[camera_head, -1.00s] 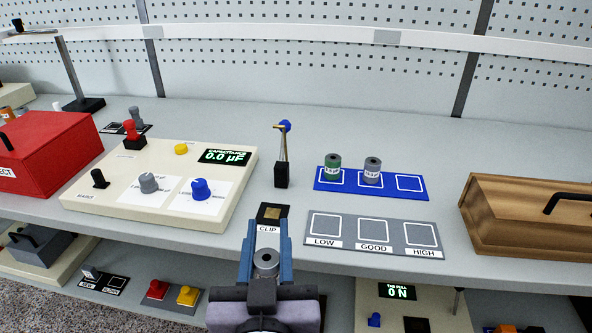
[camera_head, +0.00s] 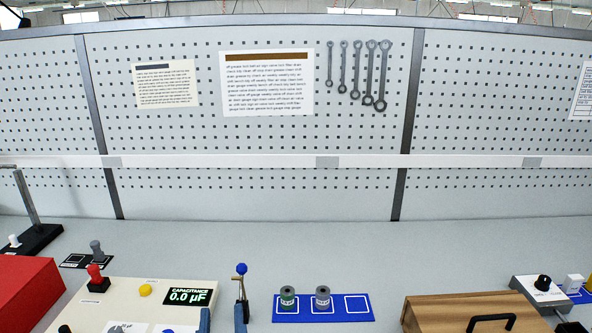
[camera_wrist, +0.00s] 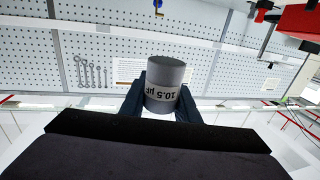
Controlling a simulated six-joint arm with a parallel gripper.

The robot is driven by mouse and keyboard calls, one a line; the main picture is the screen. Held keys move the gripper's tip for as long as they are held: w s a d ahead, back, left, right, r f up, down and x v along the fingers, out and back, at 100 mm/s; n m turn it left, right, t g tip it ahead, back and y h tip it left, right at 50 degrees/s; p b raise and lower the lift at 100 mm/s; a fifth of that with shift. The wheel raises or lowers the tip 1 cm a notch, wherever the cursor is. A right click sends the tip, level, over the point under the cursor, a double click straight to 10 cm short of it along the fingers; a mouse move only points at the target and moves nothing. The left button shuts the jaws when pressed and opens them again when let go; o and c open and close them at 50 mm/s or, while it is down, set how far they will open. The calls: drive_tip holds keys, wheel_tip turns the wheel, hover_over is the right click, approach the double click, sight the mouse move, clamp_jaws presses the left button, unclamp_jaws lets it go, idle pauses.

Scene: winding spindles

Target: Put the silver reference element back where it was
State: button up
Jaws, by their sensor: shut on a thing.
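A silver-grey cylinder (camera_wrist: 165,84) with a light band reading 10.5 µF sits between my gripper's blue fingers in the wrist view. The lettering is upside down there. My gripper (camera_wrist: 160,108) is shut on it. In the head view only the tips of my gripper (camera_head: 223,320) show at the bottom edge, and the held cylinder is out of sight. A blue mat (camera_head: 330,317) has three white squares. A green spool (camera_head: 288,296) and a grey spool (camera_head: 322,296) stand on the left and middle squares. The right square (camera_head: 356,304) is empty.
A cream capacitance meter (camera_head: 140,290) reads 0.0 µF, left of my gripper. The blue-knobbed clip lever (camera_head: 241,270) stands close beside my fingertips. A red box (camera_head: 28,292) is far left; a wooden box (camera_head: 470,313) is right. The bench behind is clear.

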wheel_tip(320, 180, up, 7)
drive_tip(key=p, duration=0.5)
drive_tip(key=shift+r, duration=0.15)
idle(0.4)
wheel_tip(320, 180, down, 26)
drive_tip(key=b, duration=2.5)
drive_tip(key=shift+r, duration=0.25)
drive_tip(key=shift+r, duration=0.1)
